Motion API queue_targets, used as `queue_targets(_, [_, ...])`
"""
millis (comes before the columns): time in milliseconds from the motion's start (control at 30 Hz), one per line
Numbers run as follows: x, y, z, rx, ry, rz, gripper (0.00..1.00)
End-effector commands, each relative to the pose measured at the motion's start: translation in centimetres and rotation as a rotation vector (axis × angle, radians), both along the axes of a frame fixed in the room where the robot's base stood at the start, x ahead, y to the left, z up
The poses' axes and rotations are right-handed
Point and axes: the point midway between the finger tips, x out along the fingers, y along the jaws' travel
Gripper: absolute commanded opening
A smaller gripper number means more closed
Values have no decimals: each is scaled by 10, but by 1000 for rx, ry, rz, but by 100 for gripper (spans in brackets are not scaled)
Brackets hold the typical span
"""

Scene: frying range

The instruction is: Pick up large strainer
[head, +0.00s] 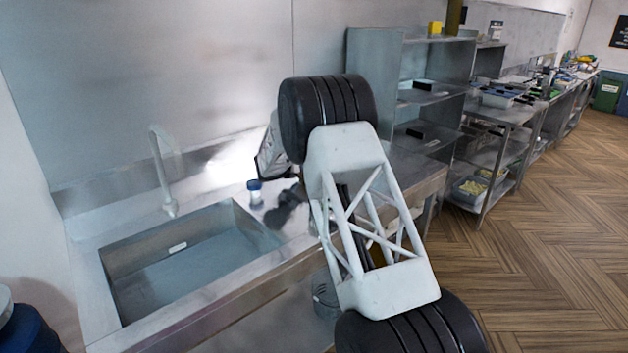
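I cannot make out a large strainer with certainty. A dark grey round container (325,297), perhaps mesh, shows below the counter's front edge. My arm covers its right side, and I cannot tell whether it is the strainer. My own arm fills the middle of the head view and reaches over the steel counter. My gripper cannot be made out; the far end of the arm is hidden behind its own links. A dark blurred patch lies on the counter left of the arm, perhaps a shadow or reflection.
A steel counter (210,307) holds a sunken sink (180,270) with a tap (163,170). A small blue-capped bottle (255,191) stands right of the sink. Steel shelves (430,97) and a worktable with trays (497,97) stand at the right. The wooden floor (540,240) there is clear.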

Motion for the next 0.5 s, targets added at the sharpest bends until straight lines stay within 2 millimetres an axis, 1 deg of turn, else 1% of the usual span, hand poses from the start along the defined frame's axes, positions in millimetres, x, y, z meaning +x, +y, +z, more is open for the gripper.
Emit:
queue_targets(300, [0,0,0,0,0,0,34])
queue_targets(467, [0,0,0,0,0,0,10])
queue_targets(500, [0,0,0,0,0,0,4])
